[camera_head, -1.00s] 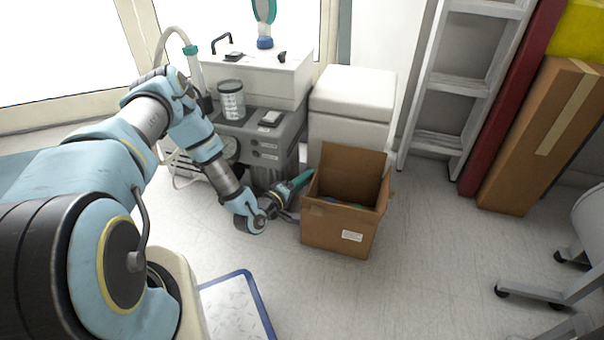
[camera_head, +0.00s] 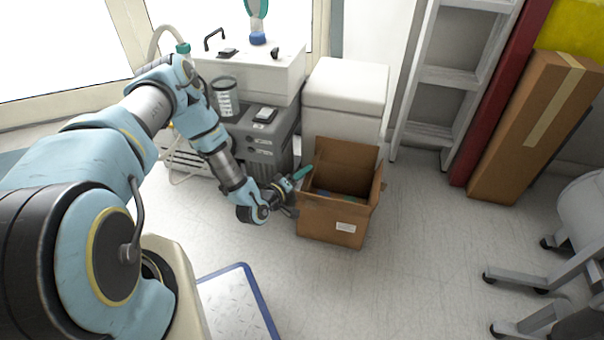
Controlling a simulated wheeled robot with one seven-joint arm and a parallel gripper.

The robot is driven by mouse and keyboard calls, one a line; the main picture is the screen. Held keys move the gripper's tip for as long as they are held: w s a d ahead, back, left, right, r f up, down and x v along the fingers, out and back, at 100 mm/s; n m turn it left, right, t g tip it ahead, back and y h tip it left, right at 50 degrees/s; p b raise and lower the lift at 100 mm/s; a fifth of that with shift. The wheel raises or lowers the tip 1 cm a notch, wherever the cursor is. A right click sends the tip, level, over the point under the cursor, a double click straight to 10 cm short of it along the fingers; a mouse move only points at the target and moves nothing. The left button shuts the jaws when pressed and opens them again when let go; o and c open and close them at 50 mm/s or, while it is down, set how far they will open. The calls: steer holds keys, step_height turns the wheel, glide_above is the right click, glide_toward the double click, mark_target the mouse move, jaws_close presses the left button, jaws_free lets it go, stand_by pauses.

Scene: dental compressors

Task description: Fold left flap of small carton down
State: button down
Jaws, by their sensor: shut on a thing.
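The small carton (camera_head: 330,222), an open brown box with a white label, stands on the floor right of my arm. Its back flap (camera_head: 345,158) stands up, and its right flap (camera_head: 376,186) sticks up and outward. Inside, at the bottom, bluish-green contents partly show. My gripper (camera_head: 299,176) is at the carton's left rim, with a teal finger pointing up and right. It is shut on the left flap, which is mostly hidden by the gripper, so its exact angle cannot be told.
Behind the carton stand a white bin (camera_head: 345,95) and a grey compressor unit (camera_head: 268,135). A ladder (camera_head: 450,80) and a tall brown box (camera_head: 530,125) lean at the right. A blue-edged panel (camera_head: 235,305) lies in front. Floor right of the carton is clear.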

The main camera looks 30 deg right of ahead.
steer(key=c, duration=0.7)
jaws_free()
steer(key=p+v, duration=0.2)
steer(key=v, duration=0.8)
steer(key=shift+s+a+p, duration=0.2)
steer(key=shift+a+p, duration=0.15)
steer(key=shift+c, duration=0.3)
